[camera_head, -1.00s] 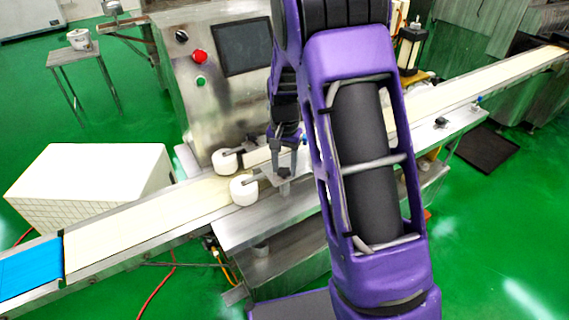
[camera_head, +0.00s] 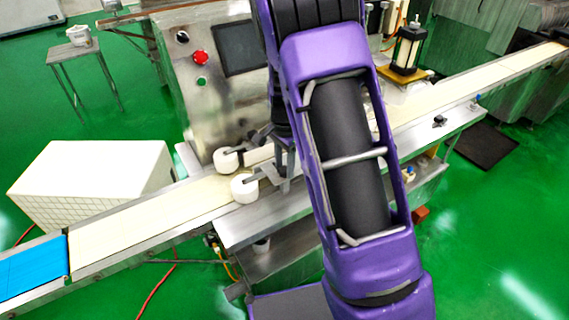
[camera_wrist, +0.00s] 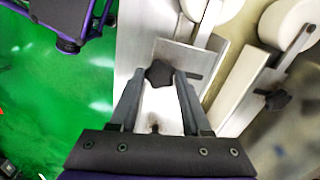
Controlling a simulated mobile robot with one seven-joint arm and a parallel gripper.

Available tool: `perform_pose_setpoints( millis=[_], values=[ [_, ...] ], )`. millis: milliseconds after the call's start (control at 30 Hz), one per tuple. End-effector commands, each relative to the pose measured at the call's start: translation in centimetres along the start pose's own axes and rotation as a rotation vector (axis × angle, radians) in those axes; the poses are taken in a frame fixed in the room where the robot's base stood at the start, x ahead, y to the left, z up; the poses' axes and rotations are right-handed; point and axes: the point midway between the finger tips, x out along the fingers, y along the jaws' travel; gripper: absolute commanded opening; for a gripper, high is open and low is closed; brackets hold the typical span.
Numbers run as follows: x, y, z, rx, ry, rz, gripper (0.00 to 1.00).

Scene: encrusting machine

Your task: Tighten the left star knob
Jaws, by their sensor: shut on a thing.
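The left star knob (camera_wrist: 160,73), black and lobed, sits on a metal bracket in the wrist view. My gripper (camera_wrist: 161,74) has its two dark fingers on either side of it, closed on the knob at their tips. A second black star knob (camera_wrist: 278,98) sits on the neighbouring bracket to the right, apart from my fingers. In the head view my gripper (camera_head: 284,174) points down beside the white rollers, partly hidden by my purple forearm. I cannot make out the held knob there.
Two white rollers (camera_head: 243,188) (camera_head: 227,159) stand over the pale conveyor belt (camera_head: 150,218). The machine cabinet with a dark screen (camera_head: 240,48) and red button (camera_head: 200,58) rises behind. A white crate (camera_head: 95,178) stands at left. Green floor lies open in front.

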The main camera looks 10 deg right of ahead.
Motion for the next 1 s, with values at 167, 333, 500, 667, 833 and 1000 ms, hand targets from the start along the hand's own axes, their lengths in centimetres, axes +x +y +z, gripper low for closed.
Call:
perform_pose_setpoints(
  millis=[167, 333, 500, 667, 833, 1000],
  values=[
    [-0.1, -0.1, 0.0, 0.003, 0.001, -0.003, 0.0],
    [-0.1, -0.1, 0.0, 0.002, 0.001, -0.003, 0.0],
    [-0.1, -0.1, 0.0, 0.001, 0.001, -0.002, 0.73],
    [0.0, 0.0, 0.0, 0.001, 0.0, -0.001, 0.78],
    [-0.1, 0.0, 0.0, 0.001, 0.0, -0.001, 0.78],
    [-1.8, -0.1, 0.0, 0.0, 0.001, -0.003, 0.78]
  ],
)
